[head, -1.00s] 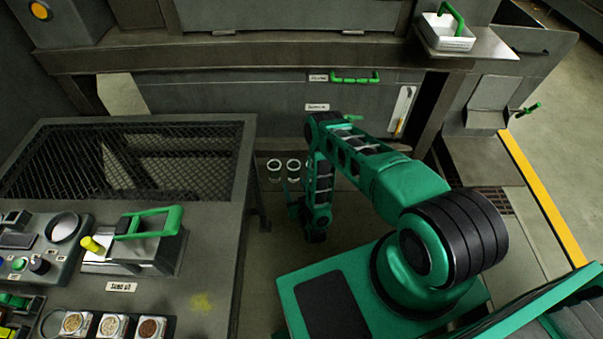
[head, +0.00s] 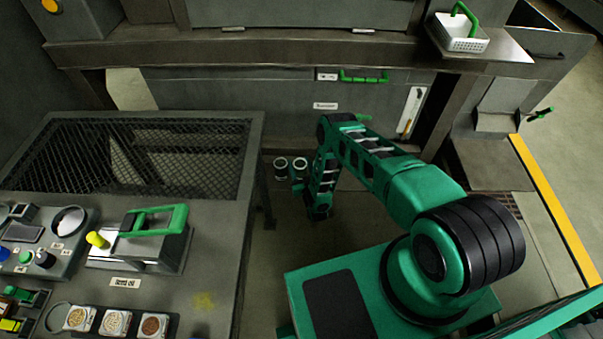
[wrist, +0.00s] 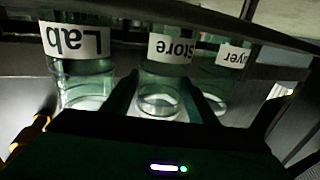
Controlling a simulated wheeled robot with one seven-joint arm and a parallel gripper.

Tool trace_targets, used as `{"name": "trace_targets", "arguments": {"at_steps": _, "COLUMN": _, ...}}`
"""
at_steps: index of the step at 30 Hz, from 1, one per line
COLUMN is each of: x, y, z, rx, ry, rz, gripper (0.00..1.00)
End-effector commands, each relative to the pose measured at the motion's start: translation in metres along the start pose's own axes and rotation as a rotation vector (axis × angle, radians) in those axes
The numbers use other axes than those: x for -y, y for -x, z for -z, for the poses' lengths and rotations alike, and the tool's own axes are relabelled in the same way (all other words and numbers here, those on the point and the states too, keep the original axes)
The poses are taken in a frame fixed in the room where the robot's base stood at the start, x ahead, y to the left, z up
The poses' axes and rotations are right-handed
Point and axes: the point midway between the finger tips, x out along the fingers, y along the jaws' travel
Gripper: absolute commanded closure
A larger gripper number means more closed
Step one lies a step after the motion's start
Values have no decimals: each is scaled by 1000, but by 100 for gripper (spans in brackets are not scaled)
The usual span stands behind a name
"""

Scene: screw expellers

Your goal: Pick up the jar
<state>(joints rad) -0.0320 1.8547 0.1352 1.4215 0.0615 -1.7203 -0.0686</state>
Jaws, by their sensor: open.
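Three clear glass jars stand in a row in the wrist view. The left jar (wrist: 83,78) has a label reading "Lab", the middle jar (wrist: 162,88) one reading "Store", and the right jar (wrist: 220,77) one ending in "ayer". My gripper (wrist: 160,84) is open. Its two fingers point toward the middle jar, one on each side of it in the picture; I cannot tell whether they reach around it. In the head view two white-rimmed jars (head: 281,163) show left of my arm. The third is hidden there, and so are my fingertips.
A grey bench (head: 250,190) with a mesh grate stands left of the jars. A machine front with a green handle (head: 364,76) rises behind them. A white basket (head: 460,35) sits on a ledge at upper right. Open floor (head: 270,270) lies in front.

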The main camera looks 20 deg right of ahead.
Motion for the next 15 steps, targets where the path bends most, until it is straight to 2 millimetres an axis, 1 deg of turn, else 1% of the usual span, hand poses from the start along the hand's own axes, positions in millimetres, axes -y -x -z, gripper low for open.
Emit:
{"name": "trace_targets", "arguments": {"at_steps": 1, "x": 0, "y": -7, "z": 0, "rx": -2, "ry": 0, "rz": 0, "gripper": 48}}
{"name": "trace_targets", "arguments": {"at_steps": 5, "x": 0, "y": -19, "z": 0, "rx": -1, "ry": 0, "rz": 0, "gripper": 48}}
{"name": "trace_targets", "arguments": {"at_steps": 13, "x": 0, "y": -21, "z": 0, "rx": 1, "ry": 0, "rz": 1, "gripper": 48}}
{"name": "trace_targets", "arguments": {"at_steps": 14, "x": 0, "y": -21, "z": 0, "rx": 0, "ry": 0, "rz": 1, "gripper": 52}}
{"name": "trace_targets", "arguments": {"at_steps": 15, "x": 0, "y": -21, "z": 0, "rx": 0, "ry": 0, "rz": 1, "gripper": 62}}
